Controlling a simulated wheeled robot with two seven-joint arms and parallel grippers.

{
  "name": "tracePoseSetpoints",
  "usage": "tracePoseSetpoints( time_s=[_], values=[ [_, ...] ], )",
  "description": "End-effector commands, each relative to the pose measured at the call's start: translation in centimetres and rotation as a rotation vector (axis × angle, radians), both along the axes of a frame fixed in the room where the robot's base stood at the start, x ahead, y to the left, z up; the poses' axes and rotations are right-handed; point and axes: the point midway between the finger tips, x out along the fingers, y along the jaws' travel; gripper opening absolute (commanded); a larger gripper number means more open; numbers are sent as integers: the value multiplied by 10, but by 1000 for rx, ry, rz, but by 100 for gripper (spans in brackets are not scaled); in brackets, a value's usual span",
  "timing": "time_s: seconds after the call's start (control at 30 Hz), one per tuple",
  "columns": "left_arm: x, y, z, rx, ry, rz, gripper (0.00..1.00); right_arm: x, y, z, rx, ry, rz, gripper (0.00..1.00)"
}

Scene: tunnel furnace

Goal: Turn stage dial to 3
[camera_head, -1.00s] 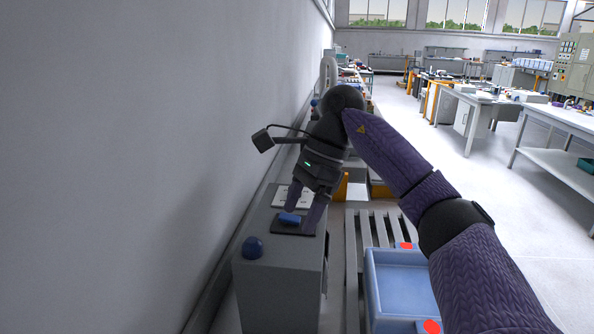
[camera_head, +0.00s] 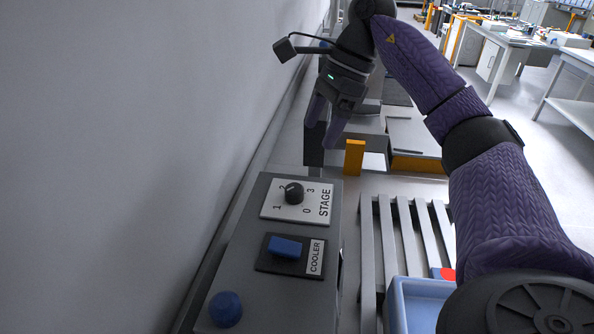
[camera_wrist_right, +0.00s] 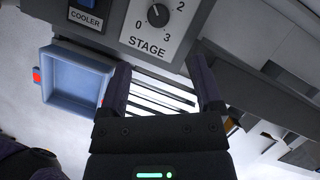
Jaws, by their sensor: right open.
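The stage dial (camera_head: 294,193) is a round black knob on a white plate marked STAGE, with 0, 1, 2 and 3 around it. It sits on top of the grey control box (camera_head: 276,313). The dial also shows at the top of the right wrist view (camera_wrist_right: 157,15). Which number it points to is too small to tell surely. My right gripper (camera_head: 323,125) is open and empty, apart from the dial and above it in the head picture. In the wrist view the dial lies ahead of the open fingers (camera_wrist_right: 161,75). My left gripper is not in view.
A blue cooler switch (camera_head: 285,247) and a round blue button (camera_head: 226,309) share the box top. A wall (camera_head: 120,150) runs along the left. A slatted grey rack (camera_head: 368,240) and a pale blue tray (camera_head: 398,312) stand at right. An orange block (camera_head: 354,157) stands behind the box.

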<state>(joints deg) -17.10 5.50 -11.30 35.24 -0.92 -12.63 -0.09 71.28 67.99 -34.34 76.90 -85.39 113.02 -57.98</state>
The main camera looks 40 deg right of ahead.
Motion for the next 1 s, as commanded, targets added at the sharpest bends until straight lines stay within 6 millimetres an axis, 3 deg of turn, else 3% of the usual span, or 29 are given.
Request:
tracePoseSetpoints(
  time_s=[0.2, 0.4, 0.57, 0.83, 1.0],
  values=[
    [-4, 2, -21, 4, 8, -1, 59, 6, 18, -52, -1, 7, 3, 84],
    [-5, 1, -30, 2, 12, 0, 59, 12, 34, -93, 0, 6, 2, 84],
    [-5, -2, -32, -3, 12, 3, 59, 15, 41, -107, -1, 3, 1, 84],
    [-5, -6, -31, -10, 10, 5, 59, 16, 42, -108, 0, 1, 0, 84],
    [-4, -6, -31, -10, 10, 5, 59, 16, 42, -108, -1, 1, 0, 48]
  ],
)
